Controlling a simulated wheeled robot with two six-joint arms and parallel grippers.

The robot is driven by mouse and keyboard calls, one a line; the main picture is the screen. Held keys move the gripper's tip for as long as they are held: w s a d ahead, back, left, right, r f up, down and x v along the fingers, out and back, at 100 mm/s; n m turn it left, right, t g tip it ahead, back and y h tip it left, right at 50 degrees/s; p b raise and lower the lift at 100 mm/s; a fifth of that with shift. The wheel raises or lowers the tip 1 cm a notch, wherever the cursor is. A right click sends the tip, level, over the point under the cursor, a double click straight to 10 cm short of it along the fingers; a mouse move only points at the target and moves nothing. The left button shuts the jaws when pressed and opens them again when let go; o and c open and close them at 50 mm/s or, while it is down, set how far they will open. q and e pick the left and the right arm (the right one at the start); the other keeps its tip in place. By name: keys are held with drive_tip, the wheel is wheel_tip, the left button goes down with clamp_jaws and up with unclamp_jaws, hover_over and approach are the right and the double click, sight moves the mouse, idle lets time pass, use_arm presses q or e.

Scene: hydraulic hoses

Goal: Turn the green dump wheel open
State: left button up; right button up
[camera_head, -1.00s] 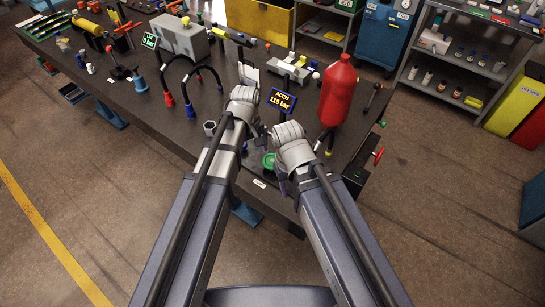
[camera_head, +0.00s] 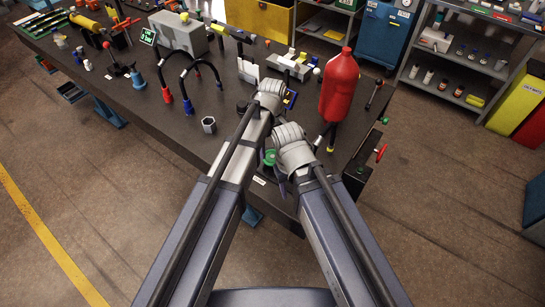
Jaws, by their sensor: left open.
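The green dump wheel (camera_head: 269,157) lies near the front right of the dark bench, between my two forearms. It is partly covered by my arms. My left gripper (camera_head: 262,151) is mostly hidden under its wrist; it is open, pointing down close to the left side of the wheel. I cannot tell whether it touches the wheel. My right gripper (camera_head: 283,186) shows only as a small purplish part below its wrist, on the near right of the wheel; its jaws are hidden.
The red accumulator bottle (camera_head: 339,88) stands right of my wrists. The ACCU display (camera_head: 291,99) is mostly covered by my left wrist. A red-handled valve (camera_head: 381,152) sits at the right edge. Black hoses (camera_head: 190,70) arch on the left. A grey nut-shaped part (camera_head: 208,125) stands left of my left forearm.

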sight(273, 156)
use_arm(q)
wheel_tip(273, 156, down, 5)
drive_tip(key=b, duration=0.3)
drive_tip(key=shift+r+b, duration=0.15)
drive_tip(key=shift+b, duration=0.25)
use_arm(e)
wheel_tip(273, 156, down, 5)
drive_tip(key=shift+r, duration=0.1)
use_arm(q)
drive_tip(key=c, duration=1)
